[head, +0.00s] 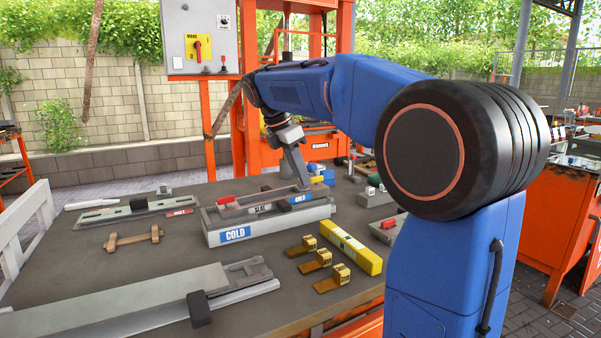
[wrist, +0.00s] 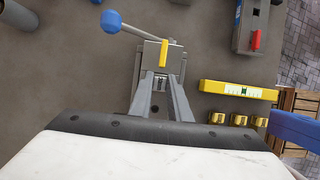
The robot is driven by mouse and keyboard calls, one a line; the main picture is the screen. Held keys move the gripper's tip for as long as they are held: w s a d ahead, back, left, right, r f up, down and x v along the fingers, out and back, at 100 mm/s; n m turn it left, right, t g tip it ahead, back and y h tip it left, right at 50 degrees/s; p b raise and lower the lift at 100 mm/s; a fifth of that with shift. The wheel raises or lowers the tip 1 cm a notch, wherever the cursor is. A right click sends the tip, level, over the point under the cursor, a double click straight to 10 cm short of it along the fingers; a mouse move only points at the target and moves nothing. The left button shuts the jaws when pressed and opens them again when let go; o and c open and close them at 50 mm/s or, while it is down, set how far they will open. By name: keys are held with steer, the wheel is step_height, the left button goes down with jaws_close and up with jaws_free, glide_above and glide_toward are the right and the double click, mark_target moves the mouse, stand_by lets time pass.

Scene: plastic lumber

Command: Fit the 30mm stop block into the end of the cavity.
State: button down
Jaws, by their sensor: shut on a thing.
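My gripper (head: 303,185) reaches down at the back of the table, over the right end of the long grey trough labelled COLD (head: 212,238). In the wrist view its two grey fingers (wrist: 162,80) are closed on a small grey block (wrist: 152,50) with a yellow bar on its top. The block's lower part is hidden between the fingers. I cannot read a 30mm mark on it. I cannot tell which opening is the cavity. A long grey channel piece (head: 110,308) with a black band lies at the front left.
A yellow level (head: 350,247) lies right of the trough, beside several brass pieces (head: 309,244). A red-handled fixture (wrist: 255,40) sits further right. The middle left of the table is mostly clear around a wooden piece (head: 134,239).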

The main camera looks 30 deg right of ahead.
steer(key=shift+f, duration=0.2)
steer(key=c, duration=1.6)
jaws_free()
steer(key=shift+r, duration=0.1)
steer(key=v, duration=1.7)
steer(key=shift+a, duration=0.15)
